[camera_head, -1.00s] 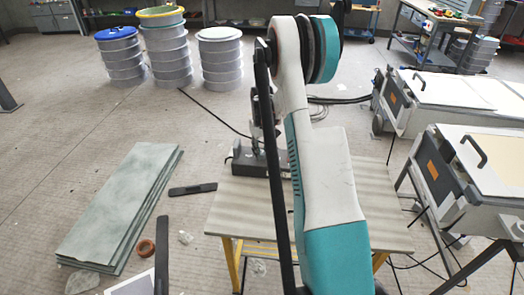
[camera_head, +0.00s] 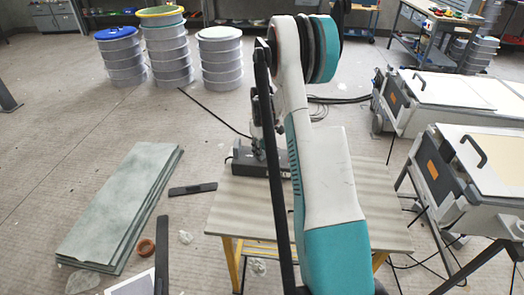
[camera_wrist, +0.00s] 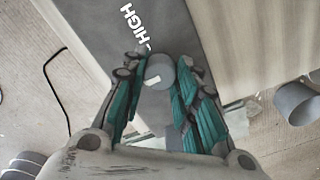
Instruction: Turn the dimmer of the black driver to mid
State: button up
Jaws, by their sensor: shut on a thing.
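The black driver (camera_head: 241,158) sits on the small striped table (camera_head: 245,205) in the camera_head view, partly behind my arm. The wrist view shows its dark top face (camera_wrist: 95,28) with white "HIGH" lettering. A round grey dimmer knob (camera_wrist: 160,70) stands on that face near the lettering. My gripper (camera_wrist: 157,78) is over the driver, its teal fingers either side of the knob and shut on it. A pale mark shows just below the knob; the rest of the scale is hidden by the fingers. I cannot read the knob's setting.
Stacked pails (camera_head: 220,58) stand at the back. Grey sheets (camera_head: 120,205) lie on the floor at left. White-topped machines (camera_head: 470,92) stand at right. A black cable (camera_wrist: 50,80) runs beside the driver. The table's right part is bare.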

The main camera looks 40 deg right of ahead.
jog(key=o, duration=1.1)
notch_tip(320, 180, up, 12)
dwell(0.4)
